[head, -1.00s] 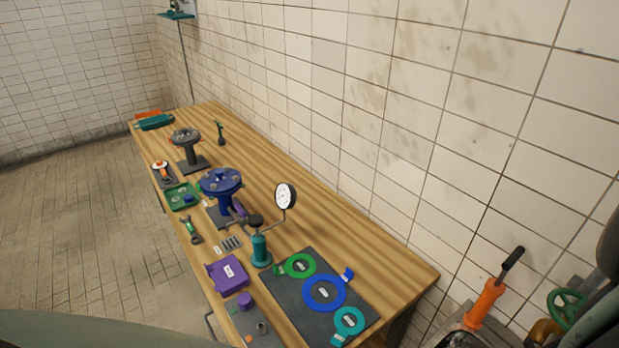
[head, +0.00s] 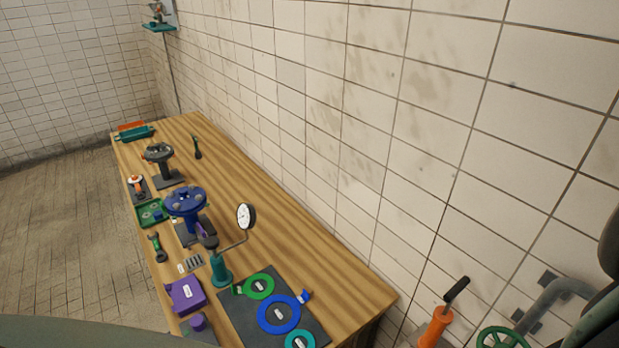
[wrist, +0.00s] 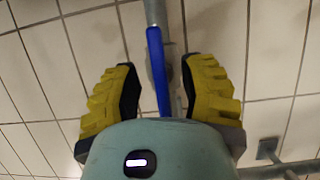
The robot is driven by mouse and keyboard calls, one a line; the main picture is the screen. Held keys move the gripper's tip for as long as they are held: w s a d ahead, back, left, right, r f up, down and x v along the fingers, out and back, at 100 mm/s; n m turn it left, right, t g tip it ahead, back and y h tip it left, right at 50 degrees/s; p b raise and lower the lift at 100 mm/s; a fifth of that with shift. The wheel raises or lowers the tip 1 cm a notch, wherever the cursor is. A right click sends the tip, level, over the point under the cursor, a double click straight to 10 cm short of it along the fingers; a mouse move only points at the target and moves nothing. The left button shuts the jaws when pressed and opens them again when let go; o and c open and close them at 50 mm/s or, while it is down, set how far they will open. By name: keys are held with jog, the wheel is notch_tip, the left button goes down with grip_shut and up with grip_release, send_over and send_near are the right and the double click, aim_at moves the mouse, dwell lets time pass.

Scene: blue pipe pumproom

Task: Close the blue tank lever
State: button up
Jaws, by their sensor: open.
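A long blue lever (wrist: 157,70) shows in the wrist view, running up the middle from behind my gripper's body towards a grey pipe (wrist: 154,10) at the top. My gripper (wrist: 160,75) is open, with one yellow ribbed finger on each side of the lever. I see a gap between the lever and each finger, so neither appears to touch it. The lever's lower end is hidden behind the gripper body. In the head view I cannot make out the blue lever or the fingers.
A white tiled wall (wrist: 70,50) lies behind the lever. Grey pipework (wrist: 270,150) shows at lower right. In the head view, a wooden bench (head: 270,225) holds valves, a gauge and flanges. An orange tool (head: 436,328) and green handwheel (head: 497,341) stand to its right.

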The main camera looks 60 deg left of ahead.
jog(key=shift+w, duration=0.15)
grip_shut()
dwell(0.4)
jog(key=shift+f, duration=0.1)
